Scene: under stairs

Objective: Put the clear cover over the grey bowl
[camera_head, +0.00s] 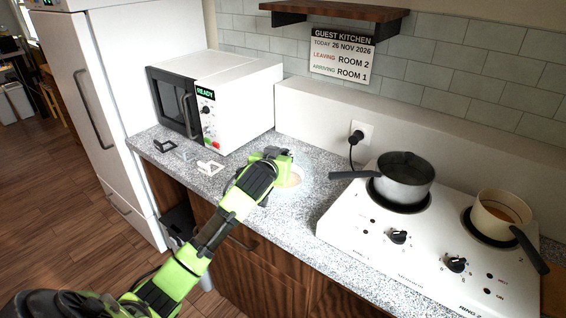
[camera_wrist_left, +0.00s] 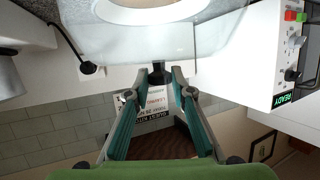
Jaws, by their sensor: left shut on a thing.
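My left gripper (camera_head: 272,155) is over the counter, between the microwave and the hob. In the left wrist view its fingers (camera_wrist_left: 160,78) are shut on the dark knob of the clear cover (camera_wrist_left: 112,42). The cover is see-through, and its outline is faint in the head view. The bowl (camera_wrist_left: 142,14) shows at the top of the wrist view, with a pale rim and a beige inside. In the head view part of the bowl (camera_head: 291,178) shows beside the gripper; the rest is hidden. I cannot tell whether cover and bowl touch. My right gripper is not in view.
A white microwave (camera_head: 240,100) stands at the back left, with several small pieces (camera_head: 210,166) before it. A white hob (camera_head: 350,225) on the right holds a grey pan (camera_head: 405,185) and a cream pan (camera_head: 490,215). The grey pan's handle (camera_head: 350,175) points towards the bowl.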

